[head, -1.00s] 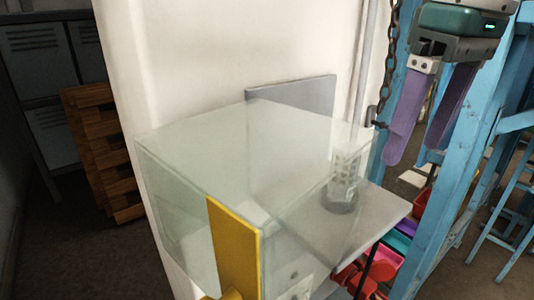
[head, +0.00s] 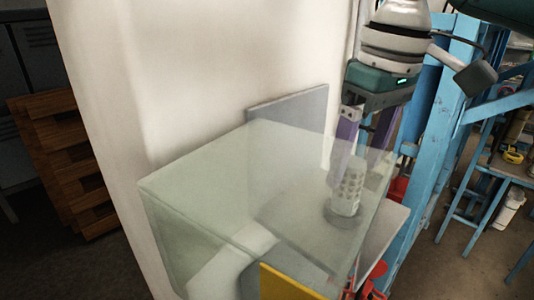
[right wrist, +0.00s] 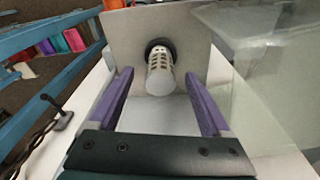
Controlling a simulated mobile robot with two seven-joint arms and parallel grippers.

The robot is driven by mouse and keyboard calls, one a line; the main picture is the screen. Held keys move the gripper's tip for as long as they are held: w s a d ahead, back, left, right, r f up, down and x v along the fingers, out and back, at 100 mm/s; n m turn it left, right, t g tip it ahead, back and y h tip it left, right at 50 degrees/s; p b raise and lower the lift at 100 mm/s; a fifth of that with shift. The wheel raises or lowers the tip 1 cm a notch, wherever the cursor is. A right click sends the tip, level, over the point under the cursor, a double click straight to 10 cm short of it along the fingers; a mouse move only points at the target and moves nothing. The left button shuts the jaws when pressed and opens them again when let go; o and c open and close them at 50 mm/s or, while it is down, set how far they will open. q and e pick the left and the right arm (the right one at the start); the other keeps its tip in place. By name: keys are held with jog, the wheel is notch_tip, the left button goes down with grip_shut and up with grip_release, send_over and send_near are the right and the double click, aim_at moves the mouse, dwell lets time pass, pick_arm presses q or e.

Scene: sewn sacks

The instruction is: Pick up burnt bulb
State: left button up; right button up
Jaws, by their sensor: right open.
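The bulb (head: 347,190) is a pale cylinder with rows of dark slots and a dark round base. In the head view it stands upright on a pale shelf and shows through clear panes. In the right wrist view the bulb (right wrist: 160,76) lies between my finger lines, its pale end towards me. My right gripper (head: 364,150) has purple fingers and hangs just above the bulb in the head view. The fingers are open on either side of its line, with gaps; whether they reach around it I cannot tell. My left gripper is not in view.
A clear box (head: 200,190) stands close left of my right gripper; its pane (right wrist: 255,60) also shows right of the fingers. A grey panel (head: 290,105) stands behind. A yellow plate (head: 285,284) is at the bottom. Blue frame posts (head: 445,110) rise at the right.

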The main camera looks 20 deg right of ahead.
jog(key=f+p, duration=0.2)
jog(key=f, duration=0.1)
jog(key=shift+w+a+f, duration=0.15)
jog(key=shift+w+f, duration=0.05)
jog(key=shift+w, duration=0.2)
jog(key=shift+f, duration=0.4)
jog(key=shift+c, duration=0.3)
grip_shut()
